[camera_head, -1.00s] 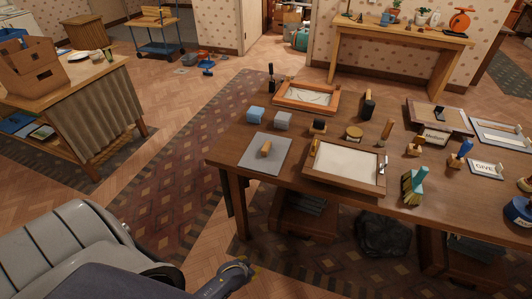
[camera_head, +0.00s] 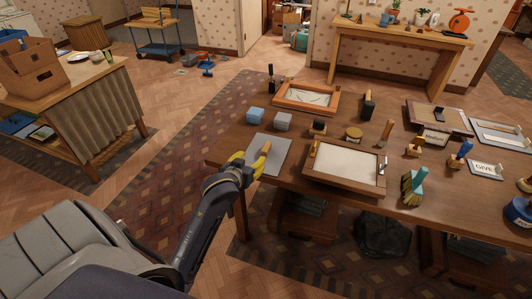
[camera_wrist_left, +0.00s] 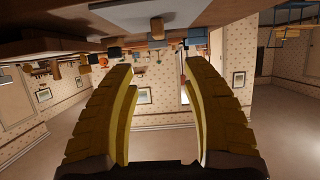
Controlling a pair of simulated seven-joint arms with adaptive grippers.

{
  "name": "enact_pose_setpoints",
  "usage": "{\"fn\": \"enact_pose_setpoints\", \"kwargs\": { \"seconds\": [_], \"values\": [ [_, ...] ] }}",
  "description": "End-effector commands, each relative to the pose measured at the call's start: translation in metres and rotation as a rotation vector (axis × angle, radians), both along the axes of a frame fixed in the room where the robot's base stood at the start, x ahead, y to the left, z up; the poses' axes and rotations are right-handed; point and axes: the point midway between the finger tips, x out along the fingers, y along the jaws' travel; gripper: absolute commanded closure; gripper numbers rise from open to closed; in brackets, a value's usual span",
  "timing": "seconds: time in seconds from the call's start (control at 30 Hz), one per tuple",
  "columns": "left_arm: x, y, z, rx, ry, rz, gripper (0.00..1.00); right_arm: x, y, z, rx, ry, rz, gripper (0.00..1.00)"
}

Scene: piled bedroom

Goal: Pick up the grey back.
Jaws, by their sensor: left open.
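The grey back (camera_head: 279,149) appears to be the flat grey panel lying near the left end of the brown table. A small tan wooden knob or handle (camera_head: 267,146) shows on it. My left gripper (camera_head: 251,160) is at the panel's left edge, its yellow fingers apart and partly covering that edge. I cannot tell whether they touch the panel. In the left wrist view the two yellow fingers (camera_wrist_left: 158,72) are spread with nothing held between them; the table fills the top, and the panel cannot be made out clearly. My right gripper is not in view.
Two blue-grey blocks (camera_head: 256,114) stand behind the panel. A framed white board (camera_head: 346,165) lies to its right, with a brush (camera_head: 413,188) beyond. The brown table's (camera_head: 290,194) front edge runs beside my arm. A grey chair (camera_head: 45,235) is at the lower left.

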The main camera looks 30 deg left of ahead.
Motion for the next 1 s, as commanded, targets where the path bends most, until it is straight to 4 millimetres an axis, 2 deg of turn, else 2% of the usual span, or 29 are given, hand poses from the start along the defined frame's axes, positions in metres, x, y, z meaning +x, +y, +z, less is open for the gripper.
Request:
{"fn": "enact_pose_setpoints", "kwargs": {
  "seconds": [0.4,0.6,1.0],
  "values": [
    [0.065,0.015,-0.026,0.001,-0.001,0.0,0.51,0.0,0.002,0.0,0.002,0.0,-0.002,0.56],
    [0.091,0.021,-0.038,0.0,-0.001,0.0,0.51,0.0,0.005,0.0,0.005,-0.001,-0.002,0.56],
    [0.11,0.025,-0.046,0.0,-0.001,-0.001,0.51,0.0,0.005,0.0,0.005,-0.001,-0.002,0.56]
  ]
}}
